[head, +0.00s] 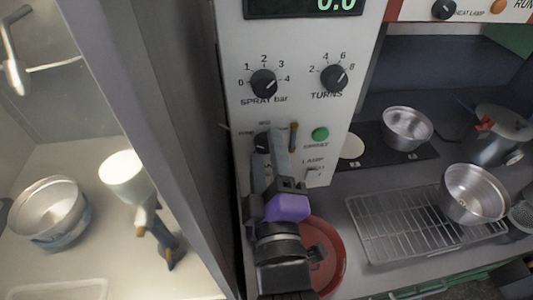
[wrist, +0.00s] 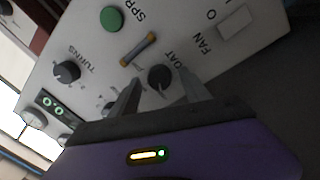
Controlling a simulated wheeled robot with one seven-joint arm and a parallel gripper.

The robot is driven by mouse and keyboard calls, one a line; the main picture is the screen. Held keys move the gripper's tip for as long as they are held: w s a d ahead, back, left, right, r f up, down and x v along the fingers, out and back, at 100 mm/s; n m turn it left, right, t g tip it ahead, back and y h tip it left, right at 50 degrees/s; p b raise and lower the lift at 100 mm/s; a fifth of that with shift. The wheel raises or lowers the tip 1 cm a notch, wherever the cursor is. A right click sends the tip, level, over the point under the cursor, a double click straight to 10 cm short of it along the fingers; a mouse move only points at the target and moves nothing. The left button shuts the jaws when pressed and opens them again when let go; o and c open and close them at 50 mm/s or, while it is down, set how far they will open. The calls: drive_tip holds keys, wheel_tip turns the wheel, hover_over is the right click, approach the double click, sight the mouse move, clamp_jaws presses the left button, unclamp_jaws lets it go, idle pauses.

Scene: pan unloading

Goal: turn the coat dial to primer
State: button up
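The coat dial (wrist: 159,77) is a round black knob with a pale pointer line on the white panel. In the wrist view its COAT label is partly readable and the line points toward my gripper. In the head view the dial (head: 262,142) is partly covered by my gripper, and a "MID" label shows above it; the primer label is only partly readable at its left. My gripper (wrist: 158,88) is open, one finger on each side of the dial, with visible gaps. In the head view my gripper (head: 268,160) is at the panel's lower left.
The SPRAY bar dial (head: 264,83), TURNS dial (head: 334,78) and green SPRAY button (head: 320,134) are close by. A brass-ended bar (wrist: 138,48) sticks out beside the coat dial. A red round dish (head: 325,255) lies below. Metal pans (head: 407,128) stand at right.

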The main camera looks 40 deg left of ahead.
drive_tip(key=b+v, duration=0.2)
drive_tip(key=v, duration=0.5)
drive_tip(key=shift+s+d, duration=0.3)
idle(0.5)
